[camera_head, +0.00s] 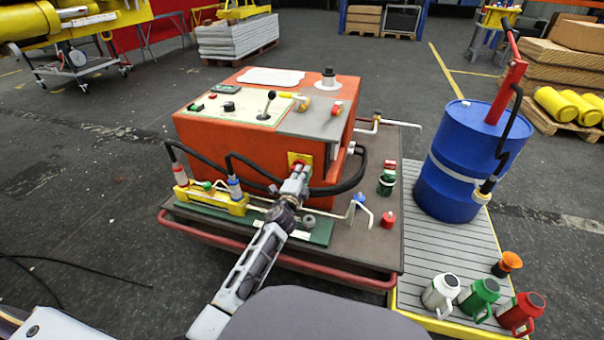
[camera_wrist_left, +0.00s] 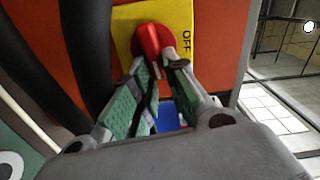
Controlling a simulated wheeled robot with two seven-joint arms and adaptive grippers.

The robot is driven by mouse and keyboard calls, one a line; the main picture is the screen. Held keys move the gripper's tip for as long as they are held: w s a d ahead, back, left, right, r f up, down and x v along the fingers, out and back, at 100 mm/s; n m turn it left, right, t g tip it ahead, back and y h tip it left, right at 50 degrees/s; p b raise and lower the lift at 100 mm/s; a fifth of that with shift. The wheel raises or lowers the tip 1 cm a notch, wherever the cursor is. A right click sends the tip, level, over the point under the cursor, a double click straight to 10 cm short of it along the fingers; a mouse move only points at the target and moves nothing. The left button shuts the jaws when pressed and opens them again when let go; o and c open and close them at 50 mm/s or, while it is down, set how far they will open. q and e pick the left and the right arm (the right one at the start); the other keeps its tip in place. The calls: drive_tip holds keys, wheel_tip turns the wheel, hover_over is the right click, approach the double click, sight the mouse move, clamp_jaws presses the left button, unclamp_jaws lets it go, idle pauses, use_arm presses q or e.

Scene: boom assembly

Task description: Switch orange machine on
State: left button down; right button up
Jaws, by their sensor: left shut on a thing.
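The orange machine (camera_head: 230,158) stands on a low cart in the middle of the head view. On its front face is a yellow switch plate (camera_wrist_left: 182,18) with a red rotary switch (camera_wrist_left: 149,40); the word OFF shows on the plate's right side in the left wrist view. My left gripper (camera_head: 301,170) is at the plate, its fingers (camera_wrist_left: 155,72) closed around the red switch handle. The handle is partly hidden between the fingers, and its exact angle is hard to tell. My right gripper is not in view.
Black hoses (camera_head: 340,187) run close beside the switch to a yellow manifold (camera_head: 212,198). A blue drum (camera_head: 462,165) stands on a grated pallet to the right, with white, green and red jugs (camera_head: 479,293) in front. A red rail (camera_head: 270,254) borders the cart.

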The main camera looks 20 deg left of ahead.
use_arm(q)
drive_tip(key=shift+f+m, duration=0.25)
drive_tip(key=shift+m, duration=0.65)
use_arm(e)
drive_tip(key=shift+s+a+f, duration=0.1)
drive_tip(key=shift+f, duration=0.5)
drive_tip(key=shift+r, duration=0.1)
use_arm(q)
drive_tip(key=c, duration=1.4)
unclamp_jaws()
drive_tip(key=shift+s, duration=0.15)
drive_tip(key=shift+s+a, duration=0.2)
drive_tip(key=shift+s, duration=5.65)
